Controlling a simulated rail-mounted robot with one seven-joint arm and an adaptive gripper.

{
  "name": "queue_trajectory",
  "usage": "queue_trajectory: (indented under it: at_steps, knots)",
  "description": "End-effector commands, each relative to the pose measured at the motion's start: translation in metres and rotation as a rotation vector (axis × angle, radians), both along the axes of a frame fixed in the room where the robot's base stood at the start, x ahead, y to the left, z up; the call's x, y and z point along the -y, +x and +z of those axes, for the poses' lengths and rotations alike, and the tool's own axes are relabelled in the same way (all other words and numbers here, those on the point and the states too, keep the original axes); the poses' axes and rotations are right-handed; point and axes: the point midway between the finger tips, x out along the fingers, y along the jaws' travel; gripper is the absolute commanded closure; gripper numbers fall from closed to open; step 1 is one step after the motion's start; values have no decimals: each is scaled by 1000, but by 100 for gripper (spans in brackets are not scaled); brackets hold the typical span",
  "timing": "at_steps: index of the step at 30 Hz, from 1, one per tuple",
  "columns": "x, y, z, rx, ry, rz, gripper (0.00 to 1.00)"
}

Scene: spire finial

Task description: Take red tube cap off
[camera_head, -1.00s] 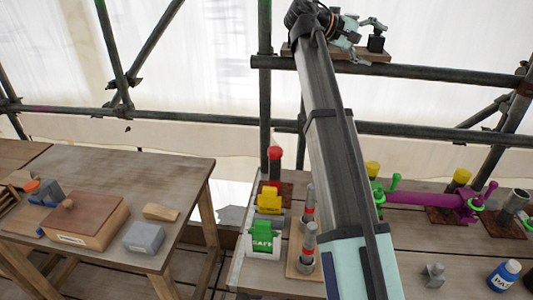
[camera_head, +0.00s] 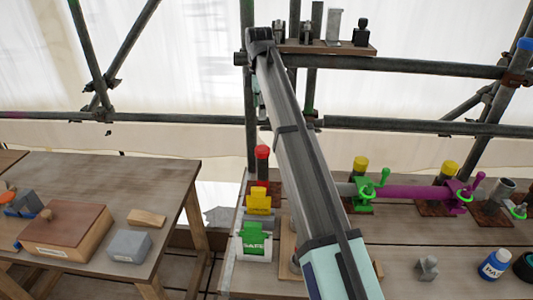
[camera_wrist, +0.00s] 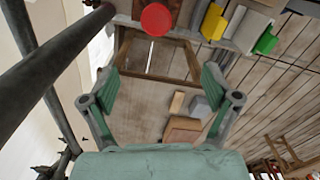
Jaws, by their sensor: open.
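The red cap (camera_head: 262,152) sits on top of a dark upright tube (camera_head: 262,170) at the back left of the right-hand bench. In the wrist view the red cap (camera_wrist: 157,19) shows as a round disc near the top edge, between the lines of my two fingers but beyond their tips. My gripper (camera_wrist: 162,101) is open, its two teal fingers spread wide with nothing between them. In the head view my gripper is mostly hidden behind my arm, with only a bit of teal showing.
A yellow block (camera_head: 259,201) and a green SAFE block (camera_head: 254,238) stand in front of the tube. Dark scaffold poles (camera_wrist: 55,60) run close by on the wrist view's left.

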Motion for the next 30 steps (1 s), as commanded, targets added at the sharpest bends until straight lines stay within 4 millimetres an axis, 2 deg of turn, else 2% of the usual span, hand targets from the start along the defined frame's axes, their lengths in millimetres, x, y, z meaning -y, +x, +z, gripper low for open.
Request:
queue_trajectory:
  at_steps: [15,19,30]
  knots:
    - [2,-2,-92,0,-2,-4,12]
    - [1,0,-107,1,-2,-4,12]
    - [4,4,-126,0,-2,-4,12]
